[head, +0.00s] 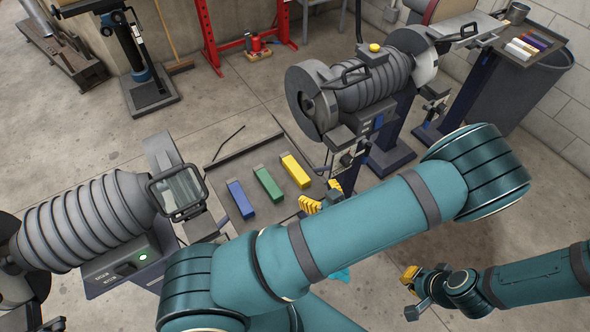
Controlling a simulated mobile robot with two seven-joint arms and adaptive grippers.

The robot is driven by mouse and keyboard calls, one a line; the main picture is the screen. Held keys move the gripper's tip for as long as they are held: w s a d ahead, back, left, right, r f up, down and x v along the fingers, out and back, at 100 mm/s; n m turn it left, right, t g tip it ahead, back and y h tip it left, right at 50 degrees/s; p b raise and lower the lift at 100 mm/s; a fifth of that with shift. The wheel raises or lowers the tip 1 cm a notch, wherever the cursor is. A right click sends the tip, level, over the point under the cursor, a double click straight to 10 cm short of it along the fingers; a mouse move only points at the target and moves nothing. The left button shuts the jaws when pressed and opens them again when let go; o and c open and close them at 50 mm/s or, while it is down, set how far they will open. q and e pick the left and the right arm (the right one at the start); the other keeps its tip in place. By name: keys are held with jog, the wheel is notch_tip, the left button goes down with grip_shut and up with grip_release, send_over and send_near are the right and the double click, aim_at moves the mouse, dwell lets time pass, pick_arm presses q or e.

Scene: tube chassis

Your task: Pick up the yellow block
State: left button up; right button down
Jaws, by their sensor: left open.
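The yellow block (296,171) lies on a dark tray (223,161), at the right of a row with a green block (268,184) and a blue block (241,200). My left gripper (321,196) is open, with its yellow finger pads showing just below and right of the yellow block in the picture. It appears apart from the block, and its body is mostly hidden behind my arm. My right gripper (411,287) is at the lower right, over the floor and away from the tray. One yellow pad shows on it; its opening is unclear.
A bench grinder (350,88) stands behind the tray, close to the yellow block's right. Another grinder (100,215) stands at the left. A second tray (521,48) with several coloured blocks is at the far right. The concrete floor (80,140) is open at the left.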

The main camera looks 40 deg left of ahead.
aim_at(307, 183)
pick_arm(q)
jog(key=x, duration=0.8)
jog(key=shift+w+d+f, duration=0.1)
jog(key=shift+w+f, duration=0.05)
jog(key=shift+w, duration=0.05)
jog(key=shift+c, duration=0.2)
grip_shut()
